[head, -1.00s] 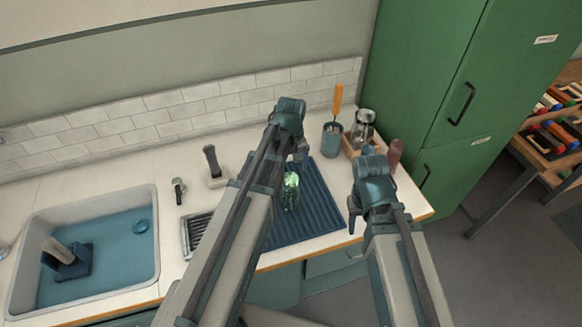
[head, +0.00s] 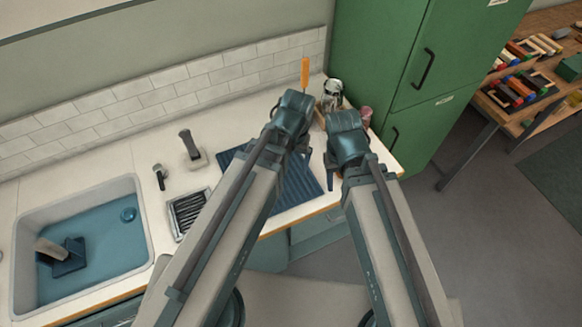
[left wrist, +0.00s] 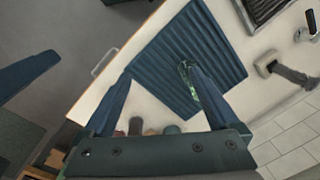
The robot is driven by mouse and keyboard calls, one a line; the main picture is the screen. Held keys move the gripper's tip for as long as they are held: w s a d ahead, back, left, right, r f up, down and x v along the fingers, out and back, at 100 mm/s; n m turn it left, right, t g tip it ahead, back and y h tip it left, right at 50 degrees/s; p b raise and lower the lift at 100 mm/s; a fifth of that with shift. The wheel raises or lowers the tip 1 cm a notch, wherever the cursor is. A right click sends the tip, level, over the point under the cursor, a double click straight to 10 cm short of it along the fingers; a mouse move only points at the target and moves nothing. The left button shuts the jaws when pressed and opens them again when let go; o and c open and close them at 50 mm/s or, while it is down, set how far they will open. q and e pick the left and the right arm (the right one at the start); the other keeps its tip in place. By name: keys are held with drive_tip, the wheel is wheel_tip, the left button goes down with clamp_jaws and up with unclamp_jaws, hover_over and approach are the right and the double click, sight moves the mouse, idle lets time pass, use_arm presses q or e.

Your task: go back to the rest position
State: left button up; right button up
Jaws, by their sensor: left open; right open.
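My left gripper (head: 300,142) is open above the ribbed blue mat (head: 300,188) on the counter. In the left wrist view its two fingers (left wrist: 160,88) are spread with nothing held between them. A green glass-like item (left wrist: 184,72) stands on the mat there, partly covered by the right-hand finger; in the head view my left arm hides it. My right gripper (head: 331,172) is open and empty over the mat's right side, close beside the left one. A dark blue finger-like part also shows at the left edge of the left wrist view.
An orange-handled tool (head: 305,72), a glass jar (head: 332,93) and a pink bottle (head: 366,116) stand behind. A green cabinet (head: 400,60) is at the right.

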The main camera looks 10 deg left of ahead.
use_arm(q)
drive_tip(key=s+m, duration=0.1)
drive_tip(key=s+d+m, duration=0.2)
drive_tip(key=s, duration=0.1)
